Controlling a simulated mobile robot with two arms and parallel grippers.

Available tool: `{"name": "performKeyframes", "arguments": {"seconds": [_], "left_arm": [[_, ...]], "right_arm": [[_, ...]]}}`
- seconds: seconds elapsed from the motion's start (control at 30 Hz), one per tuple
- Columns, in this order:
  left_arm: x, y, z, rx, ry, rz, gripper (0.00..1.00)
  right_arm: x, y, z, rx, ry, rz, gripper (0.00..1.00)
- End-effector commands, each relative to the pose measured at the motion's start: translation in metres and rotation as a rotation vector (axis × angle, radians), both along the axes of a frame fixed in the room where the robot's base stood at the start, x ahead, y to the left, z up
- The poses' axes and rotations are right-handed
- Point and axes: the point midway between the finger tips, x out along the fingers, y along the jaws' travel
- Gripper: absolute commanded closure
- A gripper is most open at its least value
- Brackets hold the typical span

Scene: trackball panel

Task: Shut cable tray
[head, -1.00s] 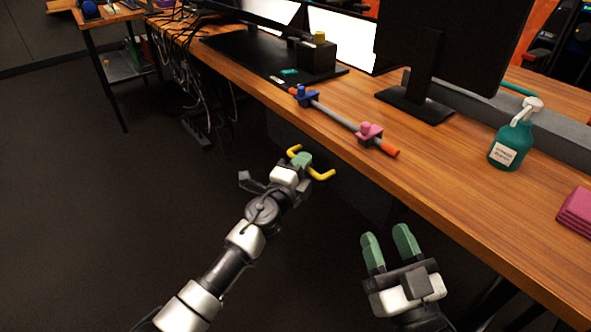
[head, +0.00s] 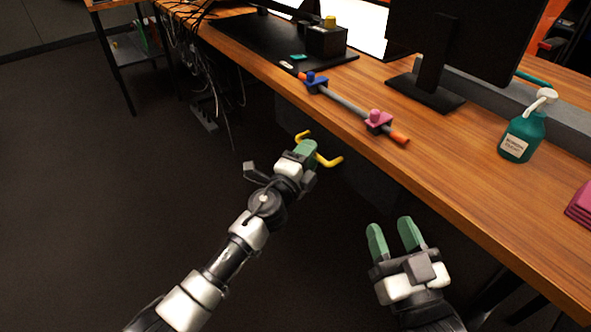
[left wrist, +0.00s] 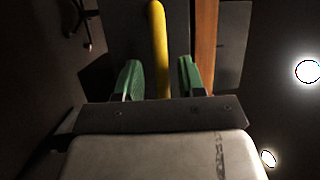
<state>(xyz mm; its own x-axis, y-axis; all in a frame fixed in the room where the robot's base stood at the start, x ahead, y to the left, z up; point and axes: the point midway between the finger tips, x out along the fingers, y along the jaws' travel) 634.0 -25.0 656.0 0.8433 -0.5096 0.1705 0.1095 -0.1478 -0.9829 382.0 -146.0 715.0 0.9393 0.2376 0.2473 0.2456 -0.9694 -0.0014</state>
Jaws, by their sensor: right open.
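The cable tray shows as a dark panel (head: 372,182) under the front edge of the desk, mostly in shadow. Its yellow handle (head: 331,161) sticks out below the desk edge. My left gripper (head: 306,149) is at the handle, its green fingers hiding the handle's middle. In the left wrist view the yellow handle (left wrist: 159,50) runs between the two green fingers (left wrist: 159,82), with a gap on each side, so the fingers are apart and not clamped. My right gripper (head: 392,236) is open and empty, in front of the desk at lower right.
The wooden desk (head: 450,160) carries a bar with blue and pink clamps (head: 345,103), a monitor (head: 440,60), a green spray bottle (head: 522,130) and pink cloths (head: 582,205). Loose cables (head: 215,85) hang under its far left part. The floor at left is clear.

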Motion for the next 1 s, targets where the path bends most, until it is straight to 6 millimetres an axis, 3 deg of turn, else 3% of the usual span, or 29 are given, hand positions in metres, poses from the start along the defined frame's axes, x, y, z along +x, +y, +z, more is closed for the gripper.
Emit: {"name": "performKeyframes", "arguments": {"seconds": [0.2, 0.43, 1.0], "left_arm": [[-0.039, 0.023, -0.007, 0.0, 0.002, 0.0, 0.61], [-0.068, 0.041, -0.014, 0.001, 0.001, -0.001, 0.61], [-0.075, 0.045, -0.015, 0.0, -0.001, -0.001, 0.61]], "right_arm": [[0.001, -0.005, -0.026, -0.059, 0.222, -0.013, 0.54], [0.0, -0.008, -0.04, -0.084, 0.316, -0.019, 0.54], [-0.001, -0.008, -0.042, -0.088, 0.335, -0.021, 0.54]]}}
